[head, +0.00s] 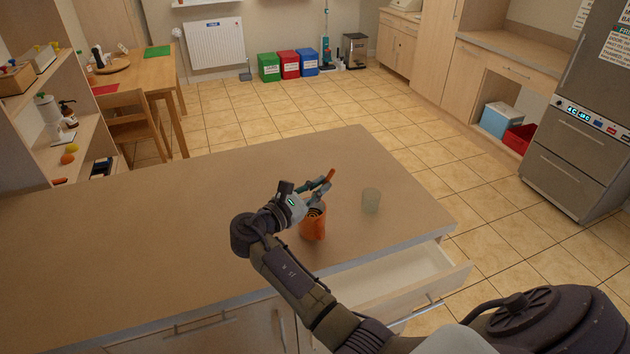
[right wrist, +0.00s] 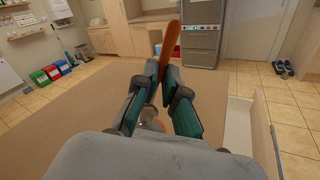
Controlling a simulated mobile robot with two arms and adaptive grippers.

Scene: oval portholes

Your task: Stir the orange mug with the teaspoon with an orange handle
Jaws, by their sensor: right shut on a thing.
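The orange mug (head: 313,224) stands on the counter near its front edge; part of its rim is hidden by my right gripper. My right gripper (head: 325,187) is right above the mug, shut on the teaspoon with an orange handle (head: 329,176). The handle (right wrist: 170,48) sticks up past the fingertips in the right wrist view. A little orange of the mug shows below the fingers in the right wrist view. My left gripper is not in view.
An open, pale drawer (head: 395,283) juts out below the counter's front edge. The counter's left part is clear.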

